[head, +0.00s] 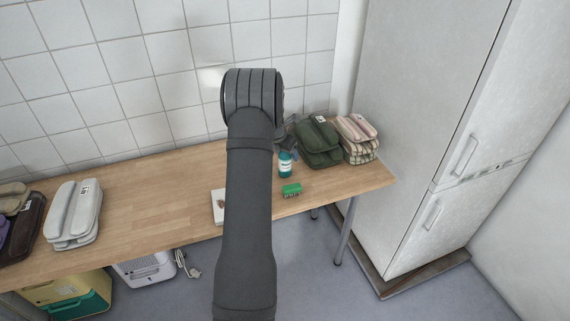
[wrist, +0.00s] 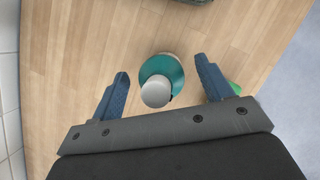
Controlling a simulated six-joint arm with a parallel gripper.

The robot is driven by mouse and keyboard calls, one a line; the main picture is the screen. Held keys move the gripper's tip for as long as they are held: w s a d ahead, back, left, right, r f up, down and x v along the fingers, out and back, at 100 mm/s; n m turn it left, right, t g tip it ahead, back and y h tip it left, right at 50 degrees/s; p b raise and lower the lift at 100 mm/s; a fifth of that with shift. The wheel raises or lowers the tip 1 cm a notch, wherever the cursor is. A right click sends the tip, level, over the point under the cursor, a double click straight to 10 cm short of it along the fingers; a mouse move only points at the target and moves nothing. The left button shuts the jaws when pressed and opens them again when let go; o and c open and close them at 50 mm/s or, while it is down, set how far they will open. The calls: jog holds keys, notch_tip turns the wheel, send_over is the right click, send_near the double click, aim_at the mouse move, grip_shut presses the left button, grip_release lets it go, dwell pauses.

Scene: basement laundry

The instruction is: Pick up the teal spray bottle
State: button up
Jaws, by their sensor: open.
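The teal spray bottle (head: 285,167) stands on the wooden table, just right of my arm in the head view. In the wrist view I see the bottle (wrist: 163,76) from above, with a pale round top and a teal body. My gripper (wrist: 162,82) is open, with one blue finger on each side of the bottle and gaps between them. The gripper seems to be above it; the exact height is hard to tell. In the head view my arm hides most of the gripper.
A green brush-like block (head: 291,190) lies close by, near the table's front edge. A fridge (head: 420,130) stands beyond the table's right end. The wooden table (head: 150,190) has clear room left.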

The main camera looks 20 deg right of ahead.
jog(key=shift+x, duration=0.8)
jog(key=shift+c, duration=0.4)
jog(key=c, duration=1.2)
